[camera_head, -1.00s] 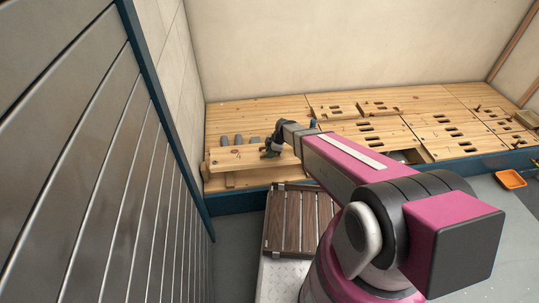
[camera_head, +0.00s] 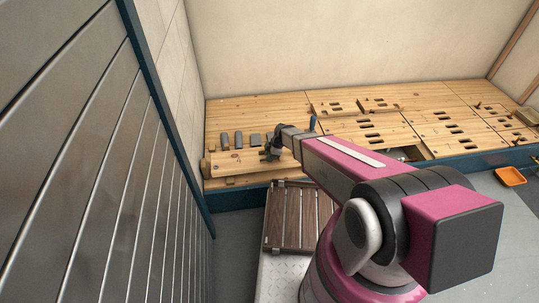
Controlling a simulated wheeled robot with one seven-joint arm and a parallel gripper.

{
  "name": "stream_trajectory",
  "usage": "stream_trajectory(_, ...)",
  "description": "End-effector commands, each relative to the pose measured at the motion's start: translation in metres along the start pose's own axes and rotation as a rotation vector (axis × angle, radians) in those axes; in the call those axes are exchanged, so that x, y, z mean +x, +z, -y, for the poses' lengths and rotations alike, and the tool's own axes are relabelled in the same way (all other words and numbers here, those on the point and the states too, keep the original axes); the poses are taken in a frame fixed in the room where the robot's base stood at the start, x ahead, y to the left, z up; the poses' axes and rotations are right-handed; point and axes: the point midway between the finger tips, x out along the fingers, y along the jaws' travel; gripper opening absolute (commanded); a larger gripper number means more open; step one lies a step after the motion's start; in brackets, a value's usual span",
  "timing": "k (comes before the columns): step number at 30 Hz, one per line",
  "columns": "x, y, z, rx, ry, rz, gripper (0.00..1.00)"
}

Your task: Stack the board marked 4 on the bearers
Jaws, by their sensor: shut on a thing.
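A pale wooden board (camera_head: 222,165) is in my gripper near the left front of the workbench. It has a small reddish mark that is too small to read. My gripper (camera_head: 271,153) is shut on the board toward its right end. Short wooden pieces, possibly the bearers, show just below the board's front edge, one of them at the left (camera_head: 230,180). I cannot tell whether the board touches them. Several grey blocks (camera_head: 238,140) stand in a row just behind the board.
The wooden workbench (camera_head: 250,108) runs along the back wall, with slotted panels (camera_head: 368,137) to the right. A ribbed metal wall (camera_head: 80,170) closes the left side. A dark slatted wooden rack (camera_head: 290,222) stands in front of the bench. An orange tray (camera_head: 511,177) lies at the right.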

Motion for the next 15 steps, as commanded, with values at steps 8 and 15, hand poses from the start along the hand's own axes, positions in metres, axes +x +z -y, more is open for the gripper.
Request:
stream_trajectory(8, 0.0107, 0.0045, 0.0004, 0.001, 0.001, -0.001, 0.00)
stream_trajectory(15, 0.0103, 0.0046, 0.0004, 0.001, 0.000, -0.001, 0.00)
